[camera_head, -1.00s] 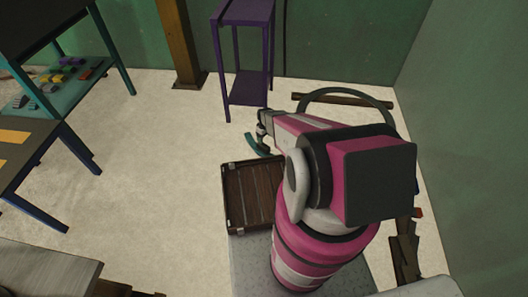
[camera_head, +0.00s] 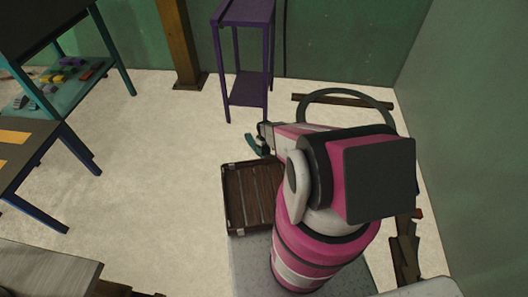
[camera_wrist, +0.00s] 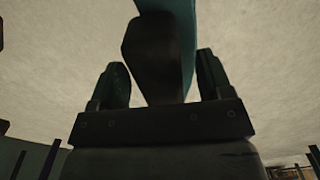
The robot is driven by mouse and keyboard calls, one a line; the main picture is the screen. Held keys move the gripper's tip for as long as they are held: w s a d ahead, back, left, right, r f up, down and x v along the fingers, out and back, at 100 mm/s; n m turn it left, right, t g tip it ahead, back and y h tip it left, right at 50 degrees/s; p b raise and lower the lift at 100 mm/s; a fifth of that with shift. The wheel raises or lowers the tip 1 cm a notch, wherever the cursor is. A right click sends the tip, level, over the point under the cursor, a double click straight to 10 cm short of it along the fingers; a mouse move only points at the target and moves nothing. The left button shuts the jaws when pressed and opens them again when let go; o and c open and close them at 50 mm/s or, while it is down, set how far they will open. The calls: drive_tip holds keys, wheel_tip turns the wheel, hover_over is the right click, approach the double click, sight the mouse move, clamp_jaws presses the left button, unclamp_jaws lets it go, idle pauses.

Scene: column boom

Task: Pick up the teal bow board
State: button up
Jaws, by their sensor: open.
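The teal bow board (camera_head: 254,144) shows as a short curved strip at my gripper's end in the head view, just above the brown slatted crate. Part of it is hidden by my gripper (camera_head: 263,133). In the wrist view a teal length (camera_wrist: 184,45) runs up from between the two fingers of my gripper (camera_wrist: 163,82). A dark block-like shape in front of it is too shaded to tell apart from the board. The fingers are spread, one on each side of it. I cannot tell whether either finger touches it.
The brown slatted crate (camera_head: 232,204) stands on the floor by my base. A purple stand (camera_head: 246,88) is behind the gripper. Planks (camera_head: 340,101) lie near the back wall. Tables stand at the left, and the floor between is clear.

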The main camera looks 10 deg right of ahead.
drive_tip(key=c, duration=1.1)
drive_tip(key=shift+r, duration=0.1)
drive_tip(key=shift+r, duration=0.1)
